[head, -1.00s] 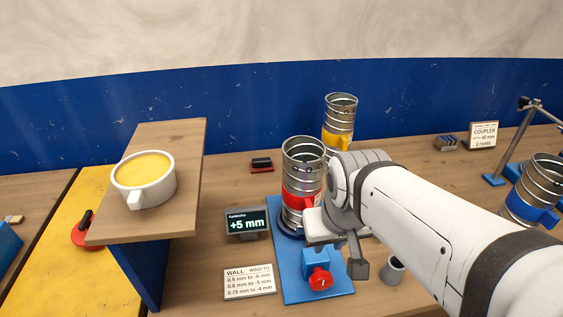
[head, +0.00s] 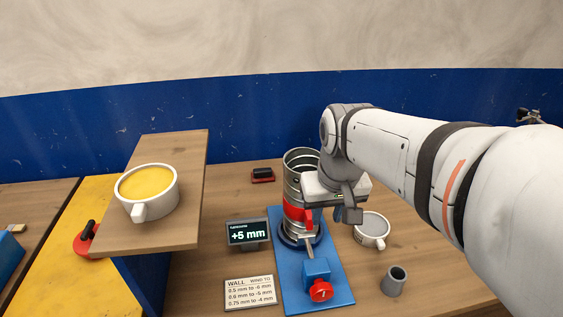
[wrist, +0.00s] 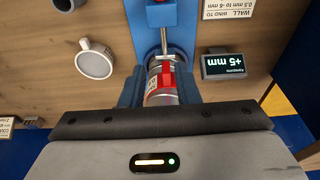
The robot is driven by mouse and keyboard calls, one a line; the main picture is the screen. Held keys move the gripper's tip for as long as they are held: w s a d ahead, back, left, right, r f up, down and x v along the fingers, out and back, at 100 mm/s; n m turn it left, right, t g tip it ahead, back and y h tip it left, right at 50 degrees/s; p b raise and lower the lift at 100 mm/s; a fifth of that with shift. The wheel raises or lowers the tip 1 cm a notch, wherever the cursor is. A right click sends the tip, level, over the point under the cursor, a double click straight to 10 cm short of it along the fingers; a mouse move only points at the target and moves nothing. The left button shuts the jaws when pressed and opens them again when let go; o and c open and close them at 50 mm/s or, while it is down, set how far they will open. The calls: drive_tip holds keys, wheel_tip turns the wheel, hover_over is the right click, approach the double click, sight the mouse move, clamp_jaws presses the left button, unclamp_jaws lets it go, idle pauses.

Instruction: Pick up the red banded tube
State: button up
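The red banded tube (head: 294,178), silvery and ribbed with a red band and red tab, stands upright on the blue stand (head: 330,290). My gripper (head: 331,216) is at the tube's right side, overlapping its edge in the head view. In the wrist view, the red-banded part of the tube (wrist: 164,82) shows between my dark blue fingers, which stand apart on either side. I see no clear grip on it. Part of the tube is hidden behind my gripper body.
A shelf (head: 190,165) with a white cup of yellow liquid (head: 139,209) stands left. The display (head: 247,232) reads +5 mm, with a wall card (head: 250,293) below. A white mug (head: 371,230) and small grey cup (head: 394,281) sit right of the stand.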

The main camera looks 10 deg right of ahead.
drive_tip(key=w+d+r+g+p, duration=0.1)
drive_tip(key=w+d+r, duration=0.15)
drive_tip(key=w, duration=0.55)
drive_tip(key=w+d+r+g+p, duration=0.1)
drive_tip(key=w+d+r+p, duration=0.15)
drive_tip(key=w, duration=0.55)
wheel_tip(320, 180, down, 7)
drive_tip(key=p, duration=0.1)
drive_tip(key=shift+w+a, duration=0.25)
clamp_jaws()
idle(0.6)
